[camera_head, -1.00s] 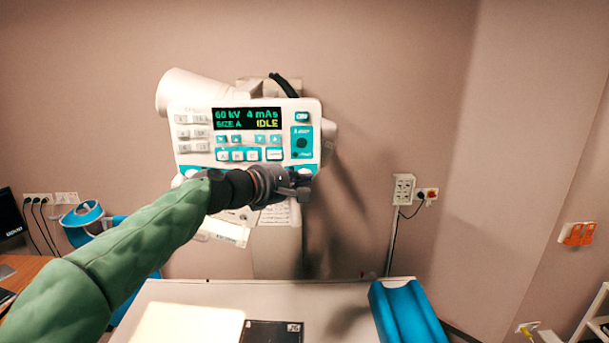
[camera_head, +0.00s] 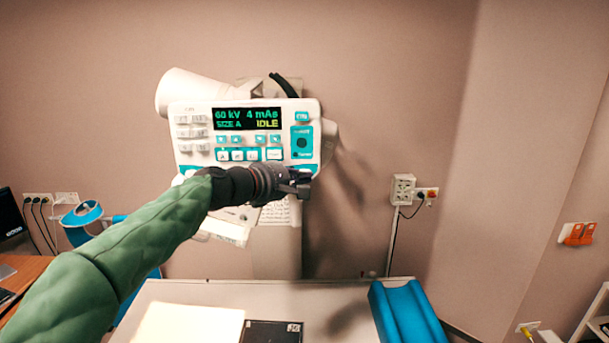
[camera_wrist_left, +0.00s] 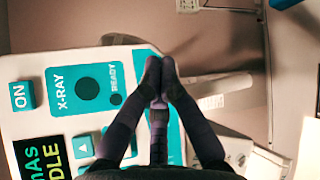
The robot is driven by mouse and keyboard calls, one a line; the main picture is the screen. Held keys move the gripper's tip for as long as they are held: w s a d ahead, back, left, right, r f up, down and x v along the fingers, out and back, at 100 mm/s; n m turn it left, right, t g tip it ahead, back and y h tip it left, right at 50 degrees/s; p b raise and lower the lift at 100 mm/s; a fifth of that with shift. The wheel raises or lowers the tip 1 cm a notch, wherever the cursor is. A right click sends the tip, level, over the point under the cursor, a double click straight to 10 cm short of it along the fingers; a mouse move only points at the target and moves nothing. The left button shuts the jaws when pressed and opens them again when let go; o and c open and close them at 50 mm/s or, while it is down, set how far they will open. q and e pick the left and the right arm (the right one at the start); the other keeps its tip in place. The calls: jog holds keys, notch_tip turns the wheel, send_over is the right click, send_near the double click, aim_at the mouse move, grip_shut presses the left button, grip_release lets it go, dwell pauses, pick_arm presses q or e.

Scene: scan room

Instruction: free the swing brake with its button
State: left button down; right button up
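The white control panel (camera_head: 205,157) of the X-ray head faces me, its display (camera_head: 246,118) reading 60 kV, 4 mAs, SIZE A, IDLE. Teal patches line its lower edge, one of them (camera_head: 306,169) just above my left gripper (camera_head: 301,187). In the left wrist view the left gripper (camera_wrist_left: 160,67) has its fingertips together, empty, in front of the panel's edge beside the READY lamp (camera_wrist_left: 115,99). Whether they touch the panel I cannot tell. The swing brake button cannot be made out; the gripper and forearm hide part of the lower edge. My right gripper is out of view.
A table (camera_head: 340,298) lies below the head, with a blue trough-shaped support (camera_head: 405,312) at its right and a dark plate (camera_head: 273,332) on it. A wall outlet (camera_head: 403,188) is to the right.

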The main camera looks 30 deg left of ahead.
pick_arm(q)
jog(key=shift+w+a, duration=0.15)
jog(key=shift+w, duration=0.05)
dwell(0.3)
jog(key=shift+s, duration=0.1)
jog(key=shift+s+d, duration=0.45)
jog(key=shift+s, duration=0.15)
dwell(0.3)
jog(key=s+d, duration=0.1)
jog(key=s, duration=0.2)
jog(key=s+d, duration=0.1)
jog(key=shift+s+d, duration=0.15)
jog(key=shift+d, duration=0.15)
dwell(0.8)
